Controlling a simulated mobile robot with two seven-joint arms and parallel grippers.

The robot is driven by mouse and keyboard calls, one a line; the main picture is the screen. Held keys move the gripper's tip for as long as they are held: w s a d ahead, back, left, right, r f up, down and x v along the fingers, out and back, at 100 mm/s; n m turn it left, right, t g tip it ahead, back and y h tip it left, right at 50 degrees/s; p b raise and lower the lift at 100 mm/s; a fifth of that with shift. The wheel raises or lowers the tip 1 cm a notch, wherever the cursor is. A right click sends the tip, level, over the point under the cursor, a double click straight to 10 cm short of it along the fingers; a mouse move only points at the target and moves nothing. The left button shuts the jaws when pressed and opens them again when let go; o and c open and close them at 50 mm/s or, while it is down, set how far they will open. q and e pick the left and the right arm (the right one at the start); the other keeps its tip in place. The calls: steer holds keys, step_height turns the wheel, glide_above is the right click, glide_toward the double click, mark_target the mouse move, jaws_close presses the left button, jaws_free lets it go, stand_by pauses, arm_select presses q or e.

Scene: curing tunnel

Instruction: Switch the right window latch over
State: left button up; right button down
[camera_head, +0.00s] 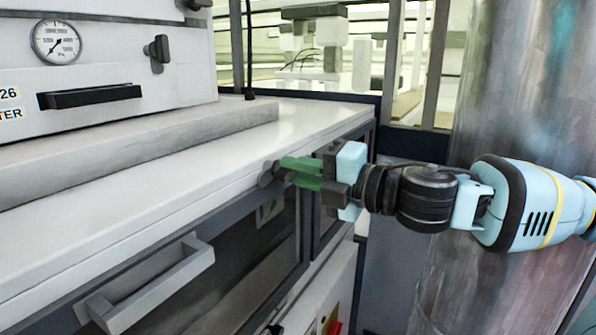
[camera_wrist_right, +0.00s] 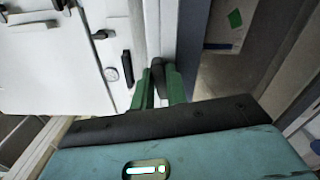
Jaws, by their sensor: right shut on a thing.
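The right window latch (camera_head: 267,174) is a small dark handle on the front edge of the white counter, above the dark window. My right gripper (camera_head: 292,172) reaches it from the right with green fingers, which are shut on it. In the right wrist view the dark latch (camera_wrist_right: 158,72) stands between the two green fingers (camera_wrist_right: 161,88). The fingers hide part of the latch, so its exact turn is hard to tell. My left gripper is in neither view.
A grey pull handle (camera_head: 155,285) sticks out from the front at lower left. A white box with a pressure gauge (camera_head: 56,41) and a black handle (camera_head: 90,96) stands on the counter (camera_head: 200,150). A large metal cylinder (camera_head: 510,90) stands behind my right arm.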

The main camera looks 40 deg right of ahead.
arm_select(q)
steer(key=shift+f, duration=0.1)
arm_select(e)
steer(key=shift+f+m, duration=0.1)
steer(key=shift+m, duration=1.1)
steer(key=c, duration=1.4)
jaws_free()
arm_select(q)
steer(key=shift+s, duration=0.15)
arm_select(e)
steer(key=shift+s+d, duration=0.1)
